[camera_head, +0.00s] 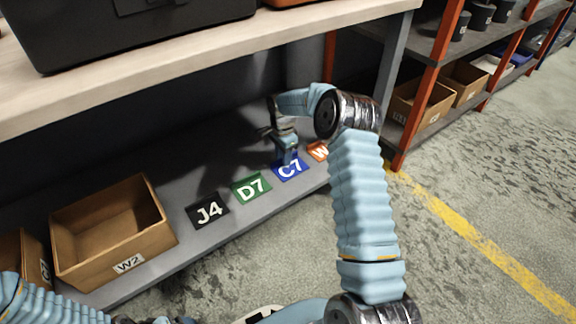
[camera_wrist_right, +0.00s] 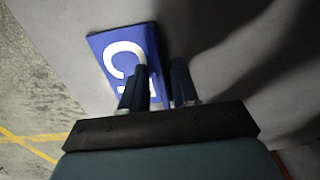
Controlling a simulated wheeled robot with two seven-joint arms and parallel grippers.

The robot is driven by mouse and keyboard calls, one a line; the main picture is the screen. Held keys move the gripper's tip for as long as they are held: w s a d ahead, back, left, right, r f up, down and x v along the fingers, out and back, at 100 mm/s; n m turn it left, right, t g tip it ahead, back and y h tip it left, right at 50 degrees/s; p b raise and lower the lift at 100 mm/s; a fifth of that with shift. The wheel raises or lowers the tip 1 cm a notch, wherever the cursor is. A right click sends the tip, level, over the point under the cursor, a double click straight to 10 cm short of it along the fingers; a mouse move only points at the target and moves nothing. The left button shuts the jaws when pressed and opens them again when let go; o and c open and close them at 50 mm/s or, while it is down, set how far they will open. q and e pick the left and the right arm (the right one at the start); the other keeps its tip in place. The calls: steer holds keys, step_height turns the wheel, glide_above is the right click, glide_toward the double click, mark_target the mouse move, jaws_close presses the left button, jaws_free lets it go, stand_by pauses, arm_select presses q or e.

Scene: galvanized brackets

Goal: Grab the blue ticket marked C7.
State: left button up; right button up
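The blue ticket marked C7 (camera_head: 290,171) lies on the grey lower shelf, between a green D7 ticket (camera_head: 250,188) and an orange ticket (camera_head: 318,151) partly hidden by my right arm. My right gripper (camera_head: 287,157) is at the back edge of the blue ticket. In the right wrist view, the blue ticket (camera_wrist_right: 112,52) shows its C, with the 7 mostly covered by a finger. The two fingers of the right gripper (camera_wrist_right: 158,82) stand apart, with a strip of blue between them; I cannot tell whether they touch the ticket. My left gripper is not in view.
A black J4 ticket (camera_head: 207,211) lies left of the green one. A cardboard box marked W2 (camera_head: 126,265) stands on the left of the shelf. The wooden tabletop (camera_head: 190,62) overhangs the shelf. An orange-posted rack (camera_head: 430,85) stands at the right.

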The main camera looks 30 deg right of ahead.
jaws_close()
steer(key=shift+r, duration=0.1)
